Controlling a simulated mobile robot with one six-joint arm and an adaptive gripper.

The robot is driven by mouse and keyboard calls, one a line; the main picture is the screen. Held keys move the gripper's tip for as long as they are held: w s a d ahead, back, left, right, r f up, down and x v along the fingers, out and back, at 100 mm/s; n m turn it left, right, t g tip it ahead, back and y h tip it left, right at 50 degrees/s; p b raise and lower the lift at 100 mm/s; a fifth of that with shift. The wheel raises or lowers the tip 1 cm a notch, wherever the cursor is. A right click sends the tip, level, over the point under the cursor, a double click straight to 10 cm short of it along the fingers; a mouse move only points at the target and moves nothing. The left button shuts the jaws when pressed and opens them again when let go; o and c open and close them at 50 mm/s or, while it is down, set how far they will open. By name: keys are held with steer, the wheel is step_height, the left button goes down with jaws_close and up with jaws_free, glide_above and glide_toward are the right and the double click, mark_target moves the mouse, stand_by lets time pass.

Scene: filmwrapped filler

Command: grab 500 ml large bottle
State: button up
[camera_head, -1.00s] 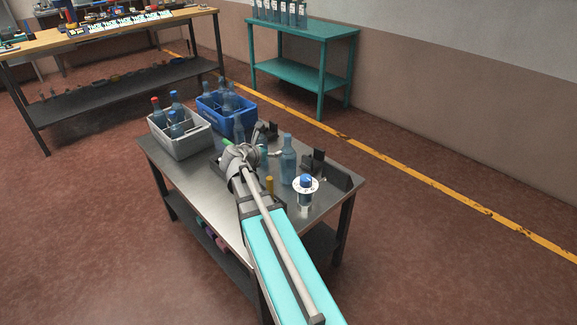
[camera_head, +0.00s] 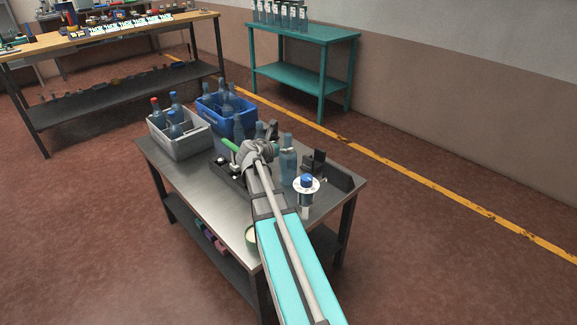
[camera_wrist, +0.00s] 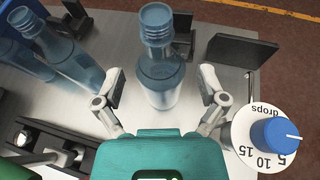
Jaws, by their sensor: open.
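A clear blue-grey bottle (camera_head: 288,163) stands upright on the metal table, just right of my gripper (camera_head: 279,150). In the wrist view this bottle (camera_wrist: 160,65) is in the middle, between the spread fingers of my gripper (camera_wrist: 163,85). The fingers are open, with visible gaps on both sides, and do not clasp it. Another similar bottle (camera_wrist: 60,52) stands to the left in the wrist view. No volume label is readable.
A dial with a blue knob (camera_wrist: 275,138) marked "drops" stands close on the right. Black brackets (camera_wrist: 240,52) stand behind the bottle. A grey crate (camera_head: 183,146) and a blue crate (camera_head: 238,126) hold bottles at the table's far left. The table's near-left surface (camera_head: 200,190) is clear.

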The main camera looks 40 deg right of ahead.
mark_target(286, 146)
steer(key=b+x, duration=0.2)
steer(key=x, duration=0.2)
steer(key=shift+w+d+f, duration=0.2)
steer(key=shift+d+f, duration=0.05)
steer(key=shift+f, duration=0.1)
steer(key=shift+d, duration=0.2)
jaws_close()
stand_by(0.5)
